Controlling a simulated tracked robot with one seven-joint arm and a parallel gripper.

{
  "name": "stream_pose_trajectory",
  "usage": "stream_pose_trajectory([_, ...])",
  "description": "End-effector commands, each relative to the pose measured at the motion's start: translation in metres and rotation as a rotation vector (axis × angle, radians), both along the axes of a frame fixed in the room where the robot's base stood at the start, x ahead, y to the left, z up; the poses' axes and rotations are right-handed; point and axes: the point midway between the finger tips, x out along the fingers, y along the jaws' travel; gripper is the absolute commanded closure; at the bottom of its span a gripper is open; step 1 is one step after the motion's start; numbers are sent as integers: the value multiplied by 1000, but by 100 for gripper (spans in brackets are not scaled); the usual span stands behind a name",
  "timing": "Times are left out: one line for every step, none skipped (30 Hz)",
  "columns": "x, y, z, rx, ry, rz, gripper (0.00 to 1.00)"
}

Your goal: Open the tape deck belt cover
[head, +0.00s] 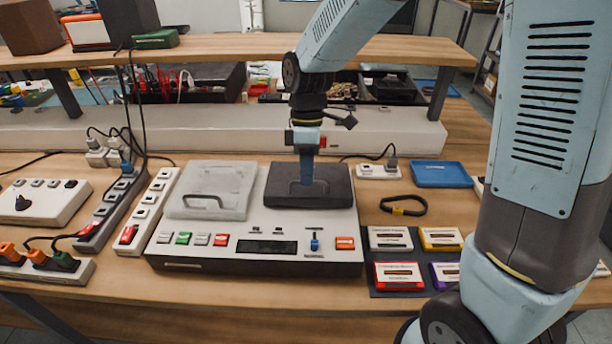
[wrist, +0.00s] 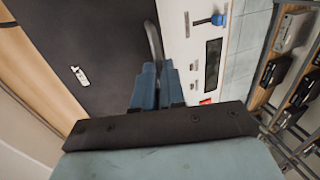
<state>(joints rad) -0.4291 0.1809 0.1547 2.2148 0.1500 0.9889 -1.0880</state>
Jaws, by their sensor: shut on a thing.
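The white tape deck (head: 208,258) sits on the wooden bench. Its dark belt cover (head: 330,188) is on the right half and looks flat and closed; a slight lift could not be told. In the wrist view the blue fingers (wrist: 157,88) close around the grey handle (wrist: 154,42), beside the dark cover (wrist: 105,45). The fingers hide part of the handle.
Cassettes (head: 398,274) lie on a dark mat right of the deck. A rubber belt (head: 403,206) and a blue tray (head: 442,174) lie behind them. Power strips (head: 148,212) with cables stand at the left. A wooden shelf (head: 240,46) spans the back.

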Motion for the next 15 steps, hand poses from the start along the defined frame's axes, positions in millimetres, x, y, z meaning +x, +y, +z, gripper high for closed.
stream_pose_trajectory([6,0,3,1,26,-4,100])
stream_pose_trajectory([8,0,6,2,46,-5,100])
stream_pose_trajectory([11,0,9,2,74,-6,100])
stream_pose_trajectory([13,0,12,2,98,-6,100])
stream_pose_trajectory([16,0,14,2,123,-6,100])
stream_pose_trajectory([20,0,18,2,158,-5,100])
stream_pose_trajectory([23,0,21,2,185,-4,100])
stream_pose_trajectory([26,0,23,3,214,-6,100])
stream_pose_trajectory([31,0,27,1,252,-6,100])
stream_pose_trajectory([34,-1,30,2,280,-5,100])
stream_pose_trajectory([38,-1,32,2,309,-5,100])
stream_pose_trajectory([42,0,37,2,301,-2,100])
stream_pose_trajectory([45,0,39,2,299,-3,100])
stream_pose_trajectory([49,0,41,2,297,-3,100])
stream_pose_trajectory([55,-1,44,3,297,-4,100])
